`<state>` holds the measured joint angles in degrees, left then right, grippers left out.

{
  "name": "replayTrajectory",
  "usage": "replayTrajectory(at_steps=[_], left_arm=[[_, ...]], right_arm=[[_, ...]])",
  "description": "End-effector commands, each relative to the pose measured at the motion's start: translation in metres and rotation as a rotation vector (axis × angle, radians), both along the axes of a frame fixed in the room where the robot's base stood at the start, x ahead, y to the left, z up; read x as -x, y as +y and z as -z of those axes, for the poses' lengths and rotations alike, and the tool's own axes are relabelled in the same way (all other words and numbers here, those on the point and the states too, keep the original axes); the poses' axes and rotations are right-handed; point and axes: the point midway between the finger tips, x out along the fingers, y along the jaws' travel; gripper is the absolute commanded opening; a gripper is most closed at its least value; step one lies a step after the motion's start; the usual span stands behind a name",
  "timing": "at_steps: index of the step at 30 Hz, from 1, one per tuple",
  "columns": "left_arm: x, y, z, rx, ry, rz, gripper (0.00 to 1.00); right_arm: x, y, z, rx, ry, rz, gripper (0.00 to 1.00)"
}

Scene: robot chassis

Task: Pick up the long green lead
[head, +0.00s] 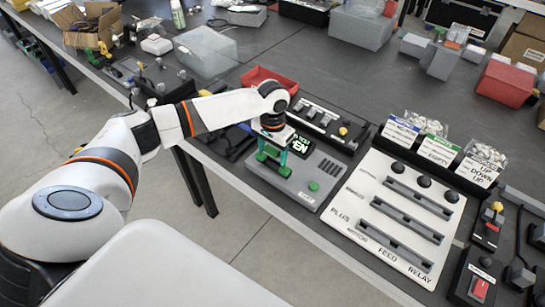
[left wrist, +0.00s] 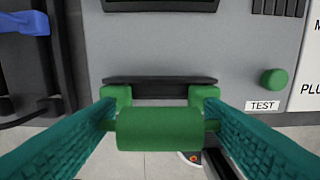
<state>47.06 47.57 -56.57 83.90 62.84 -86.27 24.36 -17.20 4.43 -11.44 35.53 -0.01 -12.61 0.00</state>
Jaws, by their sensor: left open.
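The green lead (left wrist: 158,130) shows in the left wrist view as a thick green cylinder with a green end piece at either side, in front of a dark slot on a grey tester box (left wrist: 235,60). In the head view, green parts of the lead (head: 284,171) show on the tester box (head: 290,188) below my left gripper (head: 272,147). My left gripper is open, pointing down, with its teal fingers (left wrist: 158,125) on either side of the cylinder. I cannot tell whether they touch it. My right gripper is not in view.
A green button (left wrist: 274,79) with a TEST label sits right of the lead. A white panel (head: 395,215) with dark slots stands right of the box, and labelled bins (head: 435,150) behind it. A red tray (head: 268,78) lies behind. The table's front edge is close.

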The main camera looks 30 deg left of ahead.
Motion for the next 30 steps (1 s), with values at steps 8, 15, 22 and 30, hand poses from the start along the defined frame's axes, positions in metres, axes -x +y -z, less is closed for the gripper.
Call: replayTrajectory(at_steps=[8,15,22,30], left_arm=[[0.0,0.0,0.011,0.0,0.0,0.0,0.64],[0.0,0.0,0.01,0.0,0.0,0.0,0.34],[0.0,0.0,0.01,0.0,-0.001,0.0,0.15],[-0.001,0.0,-0.006,0.0,-0.005,0.002,0.15]], right_arm=[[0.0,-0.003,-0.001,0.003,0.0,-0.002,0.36],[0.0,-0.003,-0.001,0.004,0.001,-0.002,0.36],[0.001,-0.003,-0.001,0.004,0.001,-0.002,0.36],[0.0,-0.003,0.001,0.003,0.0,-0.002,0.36]])
